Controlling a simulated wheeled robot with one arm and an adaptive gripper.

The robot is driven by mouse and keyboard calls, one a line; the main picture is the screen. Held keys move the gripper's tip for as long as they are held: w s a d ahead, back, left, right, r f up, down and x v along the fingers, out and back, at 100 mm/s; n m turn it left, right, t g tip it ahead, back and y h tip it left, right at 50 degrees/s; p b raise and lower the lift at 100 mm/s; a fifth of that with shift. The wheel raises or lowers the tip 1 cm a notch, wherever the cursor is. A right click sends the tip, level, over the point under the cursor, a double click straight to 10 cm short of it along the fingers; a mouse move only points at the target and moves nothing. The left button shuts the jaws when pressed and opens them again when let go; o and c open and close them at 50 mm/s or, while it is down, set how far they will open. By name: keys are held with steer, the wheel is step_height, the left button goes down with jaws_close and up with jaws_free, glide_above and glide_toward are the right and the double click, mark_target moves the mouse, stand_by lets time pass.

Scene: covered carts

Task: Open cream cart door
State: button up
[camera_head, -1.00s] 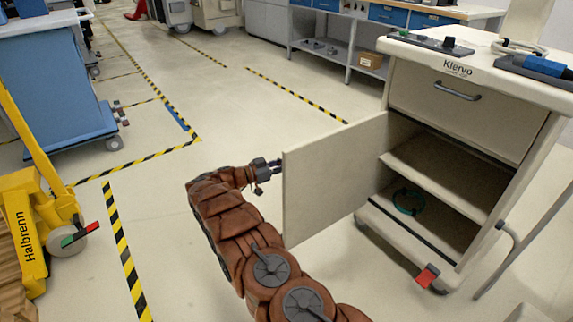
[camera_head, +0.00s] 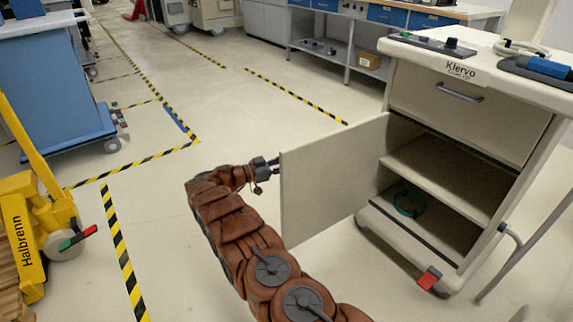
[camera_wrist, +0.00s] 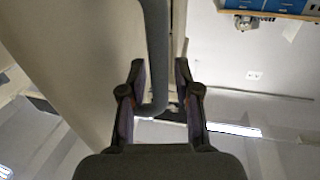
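The cream cart (camera_head: 489,121), marked Klervo, stands at the right with a closed drawer on top. Its cream door (camera_head: 330,182) stands wide open, swung out to the left, and its shelves show. My gripper (camera_head: 274,169) is at the door's free edge, on its outer side. In the wrist view, my gripper (camera_wrist: 160,72) has its fingers parted on either side of a dark bar handle (camera_wrist: 155,50). A gap shows between the handle and the right finger. The door face (camera_wrist: 75,55) fills the left of that view.
A green coil (camera_head: 410,202) lies inside the cart on the bottom shelf. A red-tipped caster (camera_head: 429,278) sticks out at its base. A yellow pallet truck (camera_head: 30,225) and blue cart (camera_head: 65,85) stand at the left.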

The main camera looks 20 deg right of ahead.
steer(key=shift+o, duration=0.3)
steer(key=shift+a, duration=0.25)
steer(key=shift+a, duration=0.2)
steer(key=a, duration=1.1)
steer(key=shift+s+a, duration=0.25)
steer(key=shift+s, duration=0.15)
